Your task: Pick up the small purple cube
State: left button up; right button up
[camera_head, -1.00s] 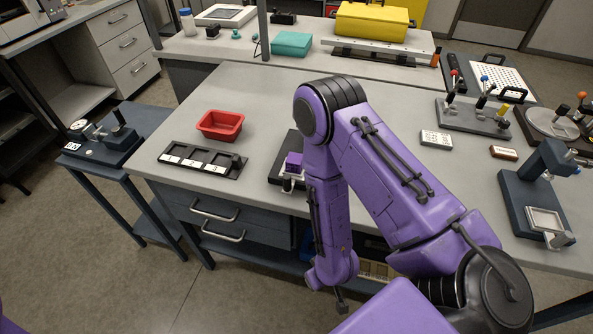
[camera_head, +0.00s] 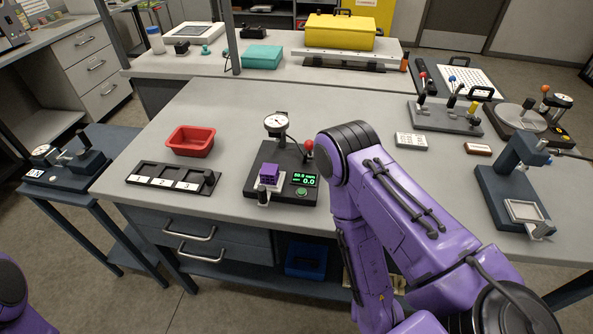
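The small purple cube (camera_head: 269,173) sits on a light block at the left front of a black test device (camera_head: 283,170). The device has a round dial gauge, a red-knobbed lever and a green-lit display. The cube is fully in view, with no gripper touching it. My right arm stands to the right of the device, its forearm pointing down past the table's front edge; its gripper is hidden or out of the picture. Only a purple part of my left arm shows at the lower left corner, and its gripper is not in view.
A red bin (camera_head: 190,141) and a black numbered tray (camera_head: 172,178) lie left of the device. A white block (camera_head: 411,141), a small brown-and-white box (camera_head: 478,149) and a clamp fixture (camera_head: 515,185) are to the right. The grey table (camera_head: 225,115) is clear behind the bin.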

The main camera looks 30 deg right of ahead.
aim_at(269, 172)
jog(key=z, duration=0.7)
jog(key=k, duration=0.5)
jog(key=u, duration=0.05)
